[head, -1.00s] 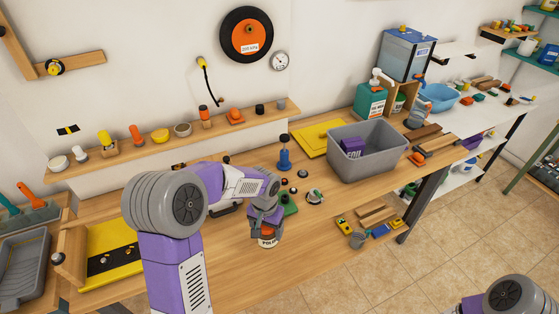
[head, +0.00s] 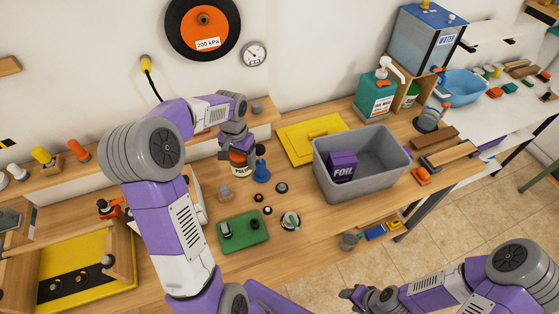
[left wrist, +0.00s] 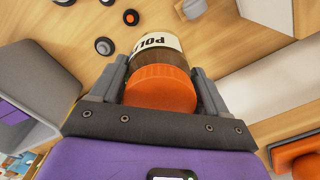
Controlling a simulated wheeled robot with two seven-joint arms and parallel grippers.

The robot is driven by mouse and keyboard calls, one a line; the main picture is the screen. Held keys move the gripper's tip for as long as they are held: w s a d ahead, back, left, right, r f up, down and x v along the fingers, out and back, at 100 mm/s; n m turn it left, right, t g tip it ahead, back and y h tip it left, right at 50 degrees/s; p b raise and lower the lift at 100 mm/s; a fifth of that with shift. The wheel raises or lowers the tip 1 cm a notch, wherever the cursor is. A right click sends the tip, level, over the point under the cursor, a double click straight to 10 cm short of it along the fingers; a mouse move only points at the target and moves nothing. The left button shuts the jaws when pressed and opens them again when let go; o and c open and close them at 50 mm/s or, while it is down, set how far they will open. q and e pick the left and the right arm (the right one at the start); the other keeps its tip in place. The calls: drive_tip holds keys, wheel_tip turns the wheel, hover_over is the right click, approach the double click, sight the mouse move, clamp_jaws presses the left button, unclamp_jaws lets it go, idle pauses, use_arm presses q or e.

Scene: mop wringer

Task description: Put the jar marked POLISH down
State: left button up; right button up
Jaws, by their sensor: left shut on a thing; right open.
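The jar marked POLISH (head: 240,170) has a cream label, brown glass and an orange lid. In the left wrist view the jar (left wrist: 158,56) sits between the two fingers, lid toward the palm. My left gripper (head: 238,155) is shut on it near the back of the wooden workbench (head: 320,228), left of a blue-based plunger-like tool (head: 261,168). I cannot tell whether the jar's base touches the bench. My right gripper (head: 352,295) is open and empty, low in front of the bench.
A grey bin (head: 345,192) holds a purple FOIL box (head: 343,165). A yellow board (head: 310,138) lies behind it.

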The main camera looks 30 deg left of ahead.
sight(241, 171)
use_arm(q)
drive_tip(key=shift+w+f, duration=0.1)
drive_tip(key=shift+f, duration=0.5)
drive_tip(key=f, duration=0.3)
drive_tip(key=s+f, duration=0.1)
drive_tip(key=f, duration=0.1)
drive_tip(key=shift+b, duration=0.3)
drive_tip(key=shift+w+f, duration=0.1)
drive_tip(key=shift+f, duration=2.05)
drive_tip(key=shift+f+b, duration=0.15)
drive_tip(key=shift+b, duration=0.2)
drive_tip(key=o, duration=1.2)
drive_tip(key=shift+o, duration=0.2)
